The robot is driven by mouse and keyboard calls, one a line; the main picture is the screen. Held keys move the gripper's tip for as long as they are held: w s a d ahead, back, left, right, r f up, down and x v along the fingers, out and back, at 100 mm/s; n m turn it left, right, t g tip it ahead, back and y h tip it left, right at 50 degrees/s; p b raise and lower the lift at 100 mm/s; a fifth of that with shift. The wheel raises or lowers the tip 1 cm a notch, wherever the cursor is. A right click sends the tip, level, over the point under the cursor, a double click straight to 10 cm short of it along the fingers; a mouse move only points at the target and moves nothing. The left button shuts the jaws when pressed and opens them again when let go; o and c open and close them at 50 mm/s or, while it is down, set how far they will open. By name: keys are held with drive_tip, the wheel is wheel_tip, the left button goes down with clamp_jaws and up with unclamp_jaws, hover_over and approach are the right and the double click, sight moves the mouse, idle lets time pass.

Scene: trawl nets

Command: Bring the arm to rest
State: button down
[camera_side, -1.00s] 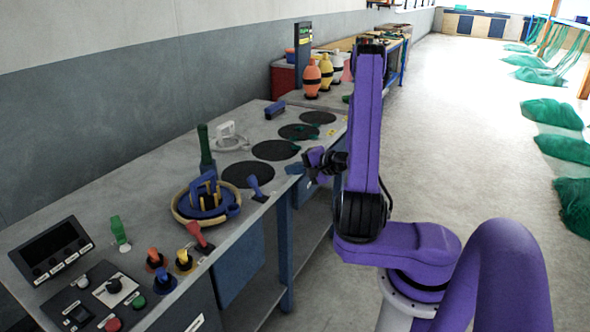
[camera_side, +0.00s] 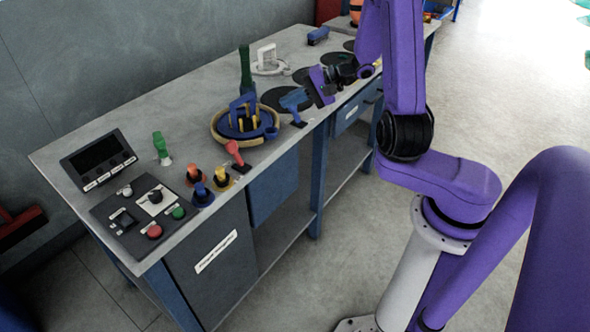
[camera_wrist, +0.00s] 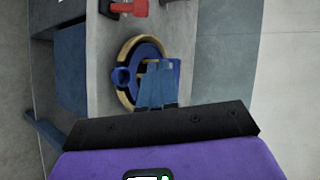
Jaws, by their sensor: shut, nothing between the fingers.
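My gripper (camera_side: 292,98) is at the front edge of the workbench (camera_side: 150,110) in the side view, with its blue fingers pointing left. The fingers are shut and empty. In the wrist view the blue fingers (camera_wrist: 157,88) show in front of the round tan-rimmed basket (camera_wrist: 126,52). My purple arm stands beside the bench on the right.
The basket (camera_side: 218,137) with blue and yellow parts, a green bottle (camera_side: 246,72), a red lever (camera_side: 235,152) and a control panel (camera_side: 145,208) stand on the bench. Black round mats (camera_side: 285,99) lie behind the gripper. The floor at right (camera_side: 490,110) is clear.

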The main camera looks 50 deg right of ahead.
drive_tip(key=s+a+r+n+g+y, duration=0.1)
drive_tip(key=s+a+n+g, duration=0.35)
drive_tip(key=a, duration=0.35)
drive_tip(key=s+a+r+n+g+y, duration=0.1)
drive_tip(key=s+a+n+g, duration=0.4)
drive_tip(key=a, duration=0.3)
drive_tip(key=s+d+r+n+h, duration=0.1)
drive_tip(key=s+r+n+h, duration=0.2)
drive_tip(key=s+n+h, duration=0.5)
drive_tip(key=s+n, duration=0.7)
drive_tip(key=s, duration=0.5)
drive_tip(key=shift+d+r+h, duration=0.15)
drive_tip(key=shift+h, duration=0.25)
